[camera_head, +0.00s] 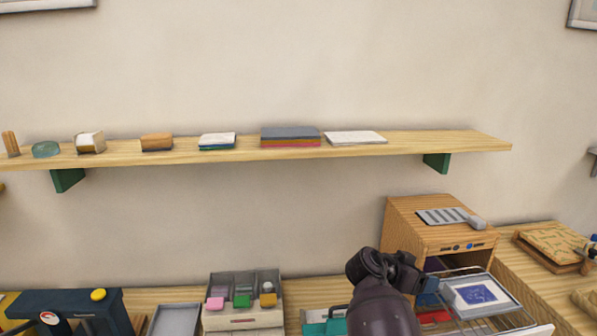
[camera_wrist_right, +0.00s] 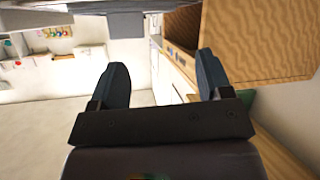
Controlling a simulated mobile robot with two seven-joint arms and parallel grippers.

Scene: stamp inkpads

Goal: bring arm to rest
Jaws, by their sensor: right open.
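My right gripper (camera_wrist_right: 162,85) shows in the right wrist view with its two dark fingers wide apart and nothing between them. In the head view my right arm rises from the bottom edge, right of the middle, and ends in front of the wooden cabinet (camera_head: 405,220). The fingers are hard to make out there. My left gripper is in neither view. A rack of stamps (camera_head: 243,318) with pink, green and orange blocks stands on the desk, left of my arm.
A long wall shelf (camera_head: 300,151) holds books, paper stacks and small items. A wire rack with a framed blue print (camera_head: 474,294) stands beside my right arm. A dark blue machine (camera_head: 70,310) is at the left, beside a grey tray (camera_head: 174,320).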

